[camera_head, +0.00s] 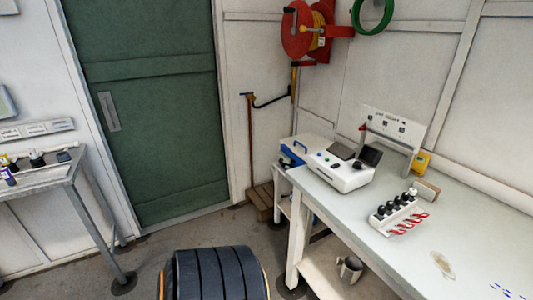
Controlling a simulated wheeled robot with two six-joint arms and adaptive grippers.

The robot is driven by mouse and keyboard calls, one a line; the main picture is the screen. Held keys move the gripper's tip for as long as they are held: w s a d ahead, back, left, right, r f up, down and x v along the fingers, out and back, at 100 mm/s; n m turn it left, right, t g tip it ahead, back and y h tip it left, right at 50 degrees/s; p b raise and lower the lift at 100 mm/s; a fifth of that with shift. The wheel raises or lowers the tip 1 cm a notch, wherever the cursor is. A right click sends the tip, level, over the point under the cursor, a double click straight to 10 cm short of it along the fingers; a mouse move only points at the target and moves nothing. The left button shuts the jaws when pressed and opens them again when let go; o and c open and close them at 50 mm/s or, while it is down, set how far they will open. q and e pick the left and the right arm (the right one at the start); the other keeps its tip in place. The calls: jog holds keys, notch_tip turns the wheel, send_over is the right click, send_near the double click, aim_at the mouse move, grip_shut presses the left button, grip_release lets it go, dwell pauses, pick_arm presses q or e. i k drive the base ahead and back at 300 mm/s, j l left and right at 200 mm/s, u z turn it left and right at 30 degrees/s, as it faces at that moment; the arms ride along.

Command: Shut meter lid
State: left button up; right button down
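The meter (340,174) appears to be the white box-shaped instrument near the far end of the right-hand workbench. It has small coloured buttons and a dark grey panel on top. A dark flap (371,155), which looks like its lid, stands raised and tilted at the right rear, next to a dark round opening or knob. The flap looks open, though it is small in this view. Neither of my grippers is in view, so nothing of mine is seen touching the meter.
Behind stands a white sign panel (393,126). The bench's front part is mostly clear. A green door (150,130) is behind.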

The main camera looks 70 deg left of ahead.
aim_at(369, 155)
jog(key=u, duration=1.6)
jog(key=j+z, duration=0.1)
jog(key=j, duration=0.35)
